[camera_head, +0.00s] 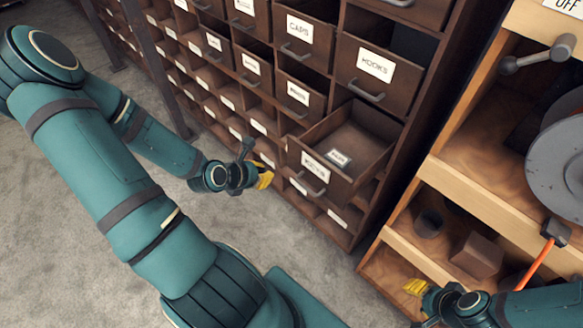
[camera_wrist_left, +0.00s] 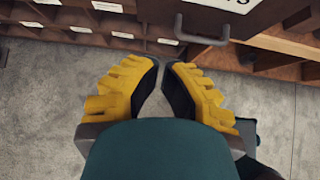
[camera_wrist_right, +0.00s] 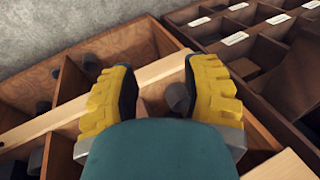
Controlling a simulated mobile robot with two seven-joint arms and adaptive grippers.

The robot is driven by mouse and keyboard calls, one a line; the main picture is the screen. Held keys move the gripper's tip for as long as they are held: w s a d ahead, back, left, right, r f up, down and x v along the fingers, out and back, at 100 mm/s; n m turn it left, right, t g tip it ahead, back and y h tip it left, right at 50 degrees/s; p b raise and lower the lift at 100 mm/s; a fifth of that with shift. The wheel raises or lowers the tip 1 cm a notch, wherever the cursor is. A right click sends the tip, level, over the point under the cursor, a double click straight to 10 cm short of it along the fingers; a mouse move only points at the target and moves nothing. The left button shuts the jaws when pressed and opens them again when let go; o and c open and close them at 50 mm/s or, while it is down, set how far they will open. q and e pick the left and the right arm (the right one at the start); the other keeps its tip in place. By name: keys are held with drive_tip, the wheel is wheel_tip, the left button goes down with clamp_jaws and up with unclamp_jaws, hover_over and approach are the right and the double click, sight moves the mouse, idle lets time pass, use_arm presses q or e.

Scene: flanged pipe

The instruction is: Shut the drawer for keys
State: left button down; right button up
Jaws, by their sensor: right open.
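The keys drawer (camera_head: 330,185), dark wood with a white KEYS label, is pulled out of the cabinet in the head view. A small labelled card (camera_head: 339,158) lies inside it. Its grey handle (camera_wrist_left: 201,32) shows at the top of the left wrist view. My left gripper (camera_head: 265,178) is left of the drawer front in the head view, apart from it. In the left wrist view its fingertips (camera_wrist_left: 163,66) are drawn nearly together with nothing between them. My right gripper (camera_head: 415,288) is at the lower right by the wooden shelf, open and empty in the right wrist view (camera_wrist_right: 160,75).
The dark cabinet has many labelled drawers, including hooks (camera_head: 376,68) and caps (camera_head: 299,30). A light wooden shelf (camera_head: 480,205) on the right holds a grey reel (camera_head: 560,165), a cup (camera_head: 429,224) and a brown block (camera_head: 477,256). Grey floor (camera_head: 60,230) is clear.

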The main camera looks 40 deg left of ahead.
sight(297, 165)
use_arm(q)
drive_tip(key=b+x, duration=0.6)
drive_tip(key=x, duration=0.1)
drive_tip(key=w+r+b+x, duration=0.1)
drive_tip(key=b+x, duration=0.2)
drive_tip(key=x, duration=0.1)
drive_tip(key=shift+w+d, duration=0.1)
drive_tip(key=shift+d, duration=0.1)
drive_tip(key=shift+w+r, duration=0.1)
drive_tip(key=shift+w, duration=0.65)
use_arm(e)
wheel_tip(297, 165, down, 10)
drive_tip(key=s, duration=0.1)
drive_tip(key=shift+s+a+f+g, duration=0.2)
drive_tip(key=shift+s+g, duration=0.1)
drive_tip(key=shift+s, duration=0.1)
use_arm(q)
drive_tip(key=w, duration=0.6)
drive_tip(key=w+d, duration=0.1)
drive_tip(key=w, duration=1.2)
drive_tip(key=shift+w+d+b, duration=0.3)
drive_tip(key=shift+d, duration=0.1)
drive_tip(key=shift+w, duration=0.6)
use_arm(e)
drive_tip(key=shift+s, duration=0.1)
use_arm(q)
drive_tip(key=shift+w+r, duration=0.1)
